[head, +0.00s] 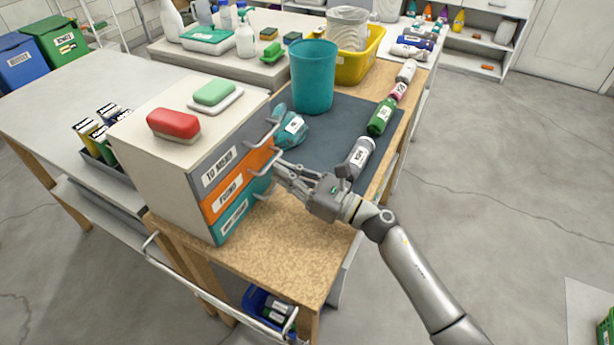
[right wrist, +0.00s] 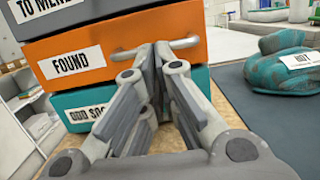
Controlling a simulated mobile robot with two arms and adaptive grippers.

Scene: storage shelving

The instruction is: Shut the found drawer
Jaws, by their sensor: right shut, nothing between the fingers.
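The drawer unit (head: 165,165) stands on the wooden bench with three labelled fronts. The orange FOUND drawer (head: 225,200) is the middle one; it also shows in the right wrist view (right wrist: 125,45). Its front looks flush or nearly flush with the others; a small gap is hard to tell. My right gripper (head: 276,168) is shut and empty, its fingertips close to the orange front near its handle (right wrist: 185,42). I cannot tell whether they touch. The fingers cover part of the front in the right wrist view (right wrist: 163,55). My left gripper is not in view.
The grey TO MEND drawer (head: 218,168) is above and the teal drawer (head: 236,218) below.

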